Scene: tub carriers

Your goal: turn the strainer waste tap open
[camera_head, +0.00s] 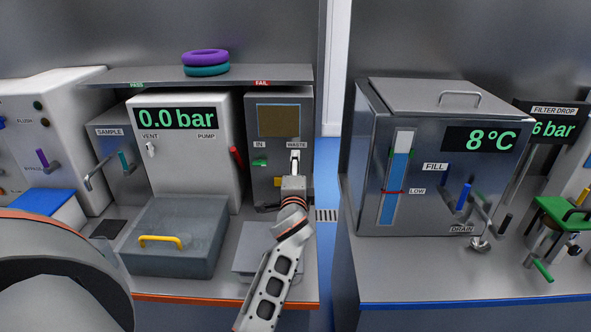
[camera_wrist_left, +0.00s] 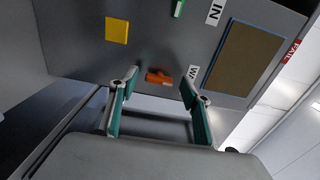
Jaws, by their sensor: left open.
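The strainer is a grey box (camera_head: 265,190) on the left bench with a dark window and IN and WASTE labels. My left gripper (camera_head: 295,162) is in front of it, just under the WASTE label, and hides the waste tap in the head view. In the left wrist view the waste tap (camera_wrist_left: 158,77) is a short orange handle, set lengthwise toward its label. My left gripper (camera_wrist_left: 158,86) is open there, with a teal finger on each side of the tap. I cannot tell whether either finger touches it. My right gripper is not in view.
A green IN tap (camera_head: 259,163) and a yellow square (camera_head: 278,182) are close by on the strainer. The pressure box (camera_head: 185,165) with a red lever (camera_head: 236,156) stands at left. A lidded tub (camera_head: 175,245) occupies the bench front. A gap separates the right-hand tank (camera_head: 380,140).

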